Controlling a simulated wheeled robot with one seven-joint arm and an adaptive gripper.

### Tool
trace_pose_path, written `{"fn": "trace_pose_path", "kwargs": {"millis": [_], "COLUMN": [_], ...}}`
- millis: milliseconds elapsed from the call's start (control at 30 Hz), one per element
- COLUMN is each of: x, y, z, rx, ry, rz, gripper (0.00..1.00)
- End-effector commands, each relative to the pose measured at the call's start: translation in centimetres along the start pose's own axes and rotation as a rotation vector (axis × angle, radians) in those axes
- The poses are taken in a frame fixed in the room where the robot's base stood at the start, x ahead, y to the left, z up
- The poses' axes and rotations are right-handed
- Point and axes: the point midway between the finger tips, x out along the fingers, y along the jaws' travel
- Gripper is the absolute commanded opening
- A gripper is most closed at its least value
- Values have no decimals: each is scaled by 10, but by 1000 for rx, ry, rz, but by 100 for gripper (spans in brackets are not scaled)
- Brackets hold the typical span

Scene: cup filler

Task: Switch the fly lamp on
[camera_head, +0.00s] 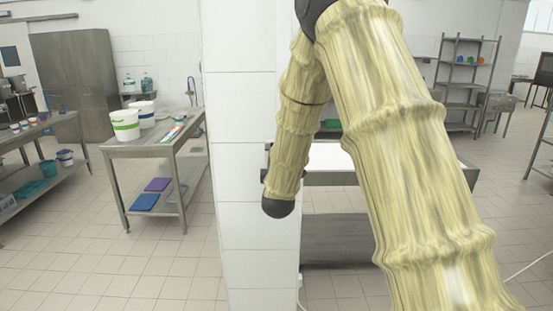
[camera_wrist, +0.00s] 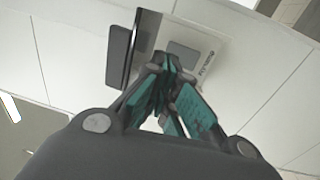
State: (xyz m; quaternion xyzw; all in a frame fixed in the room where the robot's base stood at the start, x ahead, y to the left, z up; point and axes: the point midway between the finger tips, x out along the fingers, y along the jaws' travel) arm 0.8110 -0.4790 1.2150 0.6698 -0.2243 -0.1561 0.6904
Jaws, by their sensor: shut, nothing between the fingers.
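In the wrist view, my gripper (camera_wrist: 168,66) is shut and empty, its teal-padded fingers drawn together. Its tips are in front of a pale switch plate (camera_wrist: 218,50) on a white tiled wall. The plate has a grey rocker (camera_wrist: 184,56) and a printed label too blurred to read. The tips overlap the rocker's lower left edge in the picture; I cannot tell whether they touch it. A dark narrow panel (camera_wrist: 119,55) is beside the plate on the left. I cannot make out the fly lamp itself in either view. In the head view my gripper is hidden.
A white tiled pillar (camera_head: 240,115) stands mid-picture, behind my arm. Left of it is a steel table (camera_head: 150,150) with buckets (camera_head: 125,125). Another steel table (camera_head: 340,180) is behind my arm. Shelving (camera_head: 460,105) stands at the back right. Tiled floor is open at the front left.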

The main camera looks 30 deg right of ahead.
Motion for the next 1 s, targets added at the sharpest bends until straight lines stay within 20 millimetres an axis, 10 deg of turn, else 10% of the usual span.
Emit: {"fn": "trace_pose_path", "kwargs": {"millis": [500,1000], "x": [-71,-80], "y": [15,18], "z": [-6,-4], "rx": [-2,0], "ry": [8,5], "rz": [0,0], "gripper": [0,0]}}
